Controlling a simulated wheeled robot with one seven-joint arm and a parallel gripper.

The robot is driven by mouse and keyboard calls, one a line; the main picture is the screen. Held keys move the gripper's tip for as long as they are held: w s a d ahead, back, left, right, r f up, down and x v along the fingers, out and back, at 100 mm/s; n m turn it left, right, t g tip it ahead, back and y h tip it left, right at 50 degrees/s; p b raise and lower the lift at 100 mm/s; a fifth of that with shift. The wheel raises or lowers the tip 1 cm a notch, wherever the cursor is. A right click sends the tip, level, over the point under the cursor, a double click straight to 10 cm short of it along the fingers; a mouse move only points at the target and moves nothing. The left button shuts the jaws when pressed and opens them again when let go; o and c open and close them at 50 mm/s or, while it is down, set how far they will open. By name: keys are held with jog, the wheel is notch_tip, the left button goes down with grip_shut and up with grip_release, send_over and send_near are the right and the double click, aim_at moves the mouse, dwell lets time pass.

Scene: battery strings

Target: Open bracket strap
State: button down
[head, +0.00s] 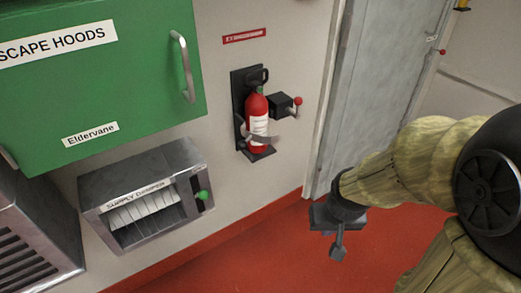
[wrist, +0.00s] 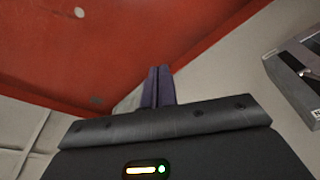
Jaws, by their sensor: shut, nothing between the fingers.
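A red fire extinguisher (head: 257,122) stands upright in a dark wall bracket (head: 240,100) in the head view. A grey strap (head: 264,139) runs across the extinguisher's lower part. My gripper (head: 338,252) is at the lower right of the bracket, apart from it, over the red floor. In the wrist view the two fingers of my gripper (wrist: 158,86) are together with nothing between them. The bracket and strap do not show in the wrist view.
A green cabinet (head: 95,90) and a supply damper unit (head: 145,195) with a green knob are on the wall at left. A grey door (head: 385,80) is at right. The red floor (head: 270,255) looks clear.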

jog(key=w+f+m+t+y+p, duration=0.25)
jog(key=w+t, duration=0.45)
jog(key=w, duration=1.2)
jog(key=a+r+m+t+y+p, duration=0.2)
jog(key=a+m+y, duration=0.3)
jog(key=y, duration=0.7)
jog(key=shift+w+a+m+t, duration=0.35)
jog(key=shift+m+t, duration=0.15)
jog(key=shift+m, duration=0.55)
jog(key=shift+f+y, duration=0.1)
jog(key=shift+y, duration=0.15)
jog(key=s+a+b+x, duration=0.1)
jog(key=s+b+x, duration=0.1)
jog(key=x, duration=1)
jog(key=shift+a+r, duration=0.25)
jog(key=shift+a, duration=0.45)
